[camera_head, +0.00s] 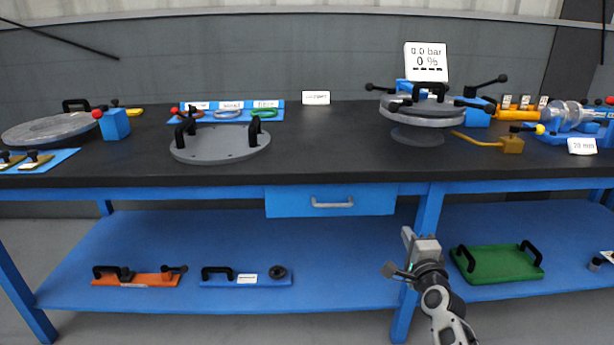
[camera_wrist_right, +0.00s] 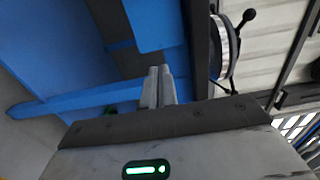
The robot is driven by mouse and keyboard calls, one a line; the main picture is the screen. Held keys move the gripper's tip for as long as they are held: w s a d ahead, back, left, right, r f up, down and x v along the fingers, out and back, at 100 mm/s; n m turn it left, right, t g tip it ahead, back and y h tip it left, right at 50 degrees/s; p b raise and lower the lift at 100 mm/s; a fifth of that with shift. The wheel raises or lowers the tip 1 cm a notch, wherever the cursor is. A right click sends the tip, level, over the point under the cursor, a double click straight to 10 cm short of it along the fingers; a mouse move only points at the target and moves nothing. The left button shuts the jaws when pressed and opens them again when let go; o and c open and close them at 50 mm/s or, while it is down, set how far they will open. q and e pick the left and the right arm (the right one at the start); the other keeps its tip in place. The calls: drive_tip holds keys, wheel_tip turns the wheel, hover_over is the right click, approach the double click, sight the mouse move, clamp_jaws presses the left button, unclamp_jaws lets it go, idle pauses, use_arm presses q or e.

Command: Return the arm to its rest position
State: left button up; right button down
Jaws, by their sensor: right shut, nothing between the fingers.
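My right gripper (camera_head: 398,270) shows in the head view at the lower right of centre, in front of the blue bench leg and the lower shelf, below the bench top. It is shut and empty. In the right wrist view its two fingers (camera_wrist_right: 157,86) are pressed together with nothing between them. My left gripper is in neither view. The flanged shell (camera_head: 421,112) stands on the bench top at the right, with black handles around its rim and a sign reading 0.0 bar and 0 % above it. My right gripper is apart from it.
The black bench top (camera_head: 330,145) is clear in its middle. A grey disc (camera_head: 220,146) with handles lies left of centre. Below are a drawer (camera_head: 330,203) and a blue shelf (camera_head: 330,260). A green tray (camera_head: 497,264) lies close to the right of my right gripper.

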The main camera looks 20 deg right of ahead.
use_arm(q)
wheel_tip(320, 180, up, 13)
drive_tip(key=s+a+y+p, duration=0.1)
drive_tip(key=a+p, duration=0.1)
drive_tip(key=p, duration=1.2)
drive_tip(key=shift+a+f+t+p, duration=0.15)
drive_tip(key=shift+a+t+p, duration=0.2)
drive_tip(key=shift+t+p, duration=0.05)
use_arm(e)
drive_tip(key=s+a+r+n+g+y, duration=0.1)
drive_tip(key=s+a+n+g+y, duration=0.2)
drive_tip(key=s+a+n, duration=0.8)
drive_tip(key=s+a+r+n+g+y, duration=0.2)
drive_tip(key=s+a+n+y, duration=0.4)
drive_tip(key=s+a+n, duration=0.6)
drive_tip(key=shift+a+n+g+y, duration=0.3)
drive_tip(key=shift+a+n+g, duration=0.35)
drive_tip(key=shift+a, duration=3.3)
drive_tip(key=shift+s, duration=0.1)
